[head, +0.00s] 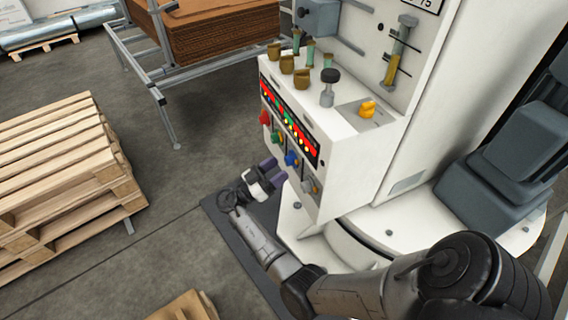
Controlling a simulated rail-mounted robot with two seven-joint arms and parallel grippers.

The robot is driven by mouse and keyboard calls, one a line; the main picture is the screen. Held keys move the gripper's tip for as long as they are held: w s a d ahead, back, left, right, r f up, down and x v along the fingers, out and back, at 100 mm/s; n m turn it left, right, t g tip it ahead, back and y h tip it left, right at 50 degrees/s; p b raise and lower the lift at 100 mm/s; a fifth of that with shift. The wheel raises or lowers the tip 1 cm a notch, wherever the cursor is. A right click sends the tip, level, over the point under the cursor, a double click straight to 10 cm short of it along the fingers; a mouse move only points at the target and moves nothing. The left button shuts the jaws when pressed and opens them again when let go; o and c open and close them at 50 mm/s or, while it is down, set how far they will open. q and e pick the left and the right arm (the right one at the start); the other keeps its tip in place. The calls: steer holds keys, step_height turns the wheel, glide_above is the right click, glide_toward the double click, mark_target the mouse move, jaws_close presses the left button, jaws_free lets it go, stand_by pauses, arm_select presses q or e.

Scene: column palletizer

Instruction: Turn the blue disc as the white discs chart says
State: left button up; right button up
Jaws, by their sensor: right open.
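The blue disc (292,158) is on the front face of the white control box, in a slanting row with a red knob (265,117), a green knob (277,136) and a grey knob (310,186). My right gripper (274,171) is open and empty, its two purple-grey fingertips pointing at the panel. It is just left of and slightly below the blue disc, and looks apart from it. I cannot make out a white discs chart. My left gripper is not in view.
Stacked wooden pallets (65,170) stand at left. Grey floor between is clear.

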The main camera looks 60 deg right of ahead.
mark_target(286, 163)
steer(key=shift+x, duration=1.5)
steer(key=c, duration=0.9)
steer(key=shift+n, duration=0.5)
